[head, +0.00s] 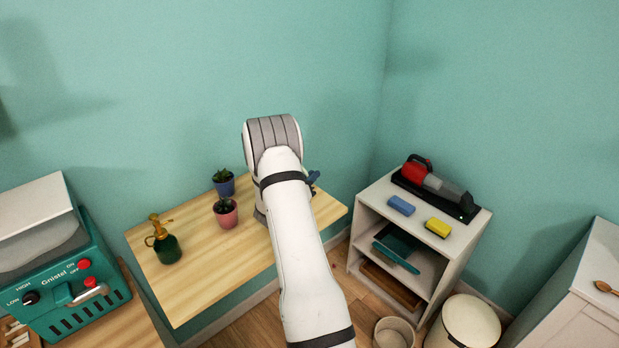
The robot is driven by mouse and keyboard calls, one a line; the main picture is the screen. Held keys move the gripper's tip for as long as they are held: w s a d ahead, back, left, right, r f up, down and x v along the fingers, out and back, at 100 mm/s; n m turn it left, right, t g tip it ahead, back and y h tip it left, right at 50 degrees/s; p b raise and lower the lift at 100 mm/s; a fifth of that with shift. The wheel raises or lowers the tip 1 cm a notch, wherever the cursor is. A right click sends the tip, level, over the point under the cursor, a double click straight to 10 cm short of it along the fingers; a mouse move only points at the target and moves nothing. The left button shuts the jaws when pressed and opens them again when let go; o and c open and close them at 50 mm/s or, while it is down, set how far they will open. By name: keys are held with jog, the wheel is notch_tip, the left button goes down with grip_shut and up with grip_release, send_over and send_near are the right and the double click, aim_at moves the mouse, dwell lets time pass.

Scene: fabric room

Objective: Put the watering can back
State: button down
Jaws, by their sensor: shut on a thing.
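My arm reaches up over the wooden table (215,270), and its near link hides the fingers of my gripper and whatever is between them. A small blue piece (313,179) sticks out to the right from behind my arm, over the table's right part. It may be part of the watering can, but most of it is hidden and I cannot tell if it is held or resting. A dark green bottle with a brass spray top (165,246) stands upright on the table's left part.
Potted plants stand near my arm, one in a blue pot (224,187), one in a pink pot (227,217). A white shelf (447,258) at right bears a red-grey handheld device (440,187), a blue block (401,205) and a yellow block (438,228). The table's front is clear.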

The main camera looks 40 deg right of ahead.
jog(key=c, duration=1.5)
grip_release()
jog(key=shift+f, duration=0.1)
jog(key=b+v, duration=0.3)
jog(key=v, duration=0.9)
jog(key=s+a+r+m+g+y, duration=0.35)
jog(key=s+r+m, duration=0.3)
jog(key=s, duration=0.25)
jog(key=s+a+r+m+g+y, duration=0.3)
jog(key=s+r+m+g, duration=0.15)
jog(key=s+m, duration=0.35)
jog(key=s+a+r+m+t+y, duration=0.1)
jog(key=s+a+m+t+y, duration=0.1)
jog(key=a, duration=0.4)
jog(key=s+a+r+m+t+y, duration=0.2)
jog(key=s+a+m+y, duration=0.3)
jog(key=a, duration=0.2)
jog(key=s+a+r+m+t+y, duration=0.2)
jog(key=s+a+m+y, duration=0.1)
jog(key=a, duration=0.4)
jog(key=shift+s+a+r+m+y, duration=0.1)
jog(key=shift+s+a+m+y, duration=0.15)
jog(key=shift+s+m+y, duration=0.1)
